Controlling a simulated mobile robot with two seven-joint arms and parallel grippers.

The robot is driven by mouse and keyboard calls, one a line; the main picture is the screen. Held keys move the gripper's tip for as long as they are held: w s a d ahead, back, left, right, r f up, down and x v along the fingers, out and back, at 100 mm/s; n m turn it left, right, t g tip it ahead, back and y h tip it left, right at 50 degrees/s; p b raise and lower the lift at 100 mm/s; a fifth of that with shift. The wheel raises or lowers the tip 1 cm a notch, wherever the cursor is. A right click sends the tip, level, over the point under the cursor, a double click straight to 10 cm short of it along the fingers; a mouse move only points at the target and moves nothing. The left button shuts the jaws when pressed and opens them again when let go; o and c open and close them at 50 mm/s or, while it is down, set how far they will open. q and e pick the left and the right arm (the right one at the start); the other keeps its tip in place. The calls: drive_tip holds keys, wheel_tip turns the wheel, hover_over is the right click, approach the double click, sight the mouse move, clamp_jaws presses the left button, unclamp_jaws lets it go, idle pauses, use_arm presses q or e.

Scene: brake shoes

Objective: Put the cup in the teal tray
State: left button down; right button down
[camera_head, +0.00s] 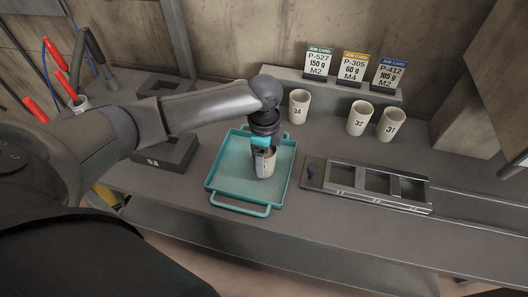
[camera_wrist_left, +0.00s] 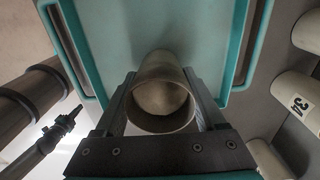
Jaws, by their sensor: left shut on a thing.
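My left gripper (camera_head: 264,152) points down over the teal tray (camera_head: 227,172) and is shut on a pale cup (camera_head: 267,167). The cup looks upright and is within the tray's outline. I cannot tell whether its base touches the tray floor. In the left wrist view I look into the open mouth of the cup (camera_wrist_left: 160,97), held between the two dark fingers, with the teal tray (camera_wrist_left: 205,35) below. The gripper hides part of the cup in the head view. My right gripper does not show.
Cups marked 34 (camera_head: 298,107), 32 (camera_head: 360,118) and 31 (camera_head: 391,124) stand at the back, before job cards on a ledge (camera_head: 280,74). A dark frame with square openings (camera_head: 371,182) lies right of the tray. A dark block (camera_head: 167,153) sits left of it.

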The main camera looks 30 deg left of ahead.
use_arm(q)
drive_tip(key=shift+f, duration=0.1)
unclamp_jaws()
idle(0.3)
wheel_tip(320, 180, up, 12)
drive_tip(key=p, duration=0.2)
drive_tip(key=shift+r, duration=0.2)
drive_tip(key=shift+f, duration=0.1)
idle(0.4)
